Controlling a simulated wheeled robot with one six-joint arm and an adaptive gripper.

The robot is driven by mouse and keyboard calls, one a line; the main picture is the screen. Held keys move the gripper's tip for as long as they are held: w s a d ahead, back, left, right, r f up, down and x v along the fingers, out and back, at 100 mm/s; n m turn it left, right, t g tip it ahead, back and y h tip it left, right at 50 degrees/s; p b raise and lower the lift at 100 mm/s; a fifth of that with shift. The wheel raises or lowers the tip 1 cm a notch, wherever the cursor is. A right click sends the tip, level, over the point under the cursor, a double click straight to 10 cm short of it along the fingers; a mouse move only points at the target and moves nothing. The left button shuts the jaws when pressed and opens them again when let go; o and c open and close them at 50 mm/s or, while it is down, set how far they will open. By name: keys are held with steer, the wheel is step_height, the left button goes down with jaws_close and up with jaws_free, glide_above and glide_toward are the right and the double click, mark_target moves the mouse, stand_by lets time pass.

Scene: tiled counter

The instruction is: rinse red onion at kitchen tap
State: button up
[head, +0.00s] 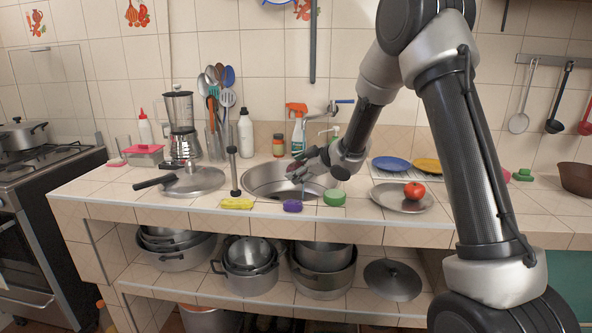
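My gripper (302,169) is over the round metal sink (262,184), reaching in from the right and pointing left. A small dark-red rounded thing, the red onion (293,170), shows at its fingertips, and the fingers appear closed around it. The fingers and arm hide part of it, and it is small in this view. I cannot see water running.
A yellow sponge (237,203), purple sponge (292,206) and green scrubber (334,198) lie along the sink's front. An orange-topped spray bottle (297,130) stands behind it. A tomato (414,190) lies on a metal plate (392,200) at right. A pan lid (195,181) lies left.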

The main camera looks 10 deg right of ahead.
steer(key=w+d+f, duration=0.1)
steer(key=w+d, duration=0.1)
steer(key=w, duration=0.4)
steer(key=w+d+f, duration=0.1)
steer(key=w, duration=0.5)
steer(key=shift+d+f, duration=0.3)
steer(key=shift+d, duration=0.05)
steer(key=shift+d, duration=0.15)
steer(key=shift+s+d, duration=0.1)
steer(key=shift+d, duration=0.3)
steer(key=shift+a, duration=0.1)
stand_by(0.4)
steer(key=shift+w+a, duration=0.2)
steer(key=shift+a, duration=0.25)
steer(key=shift+s, duration=0.1)
steer(key=s+a, duration=0.2)
steer(key=s, duration=0.5)
steer(key=shift+s+a, duration=0.15)
steer(key=shift+s, duration=0.1)
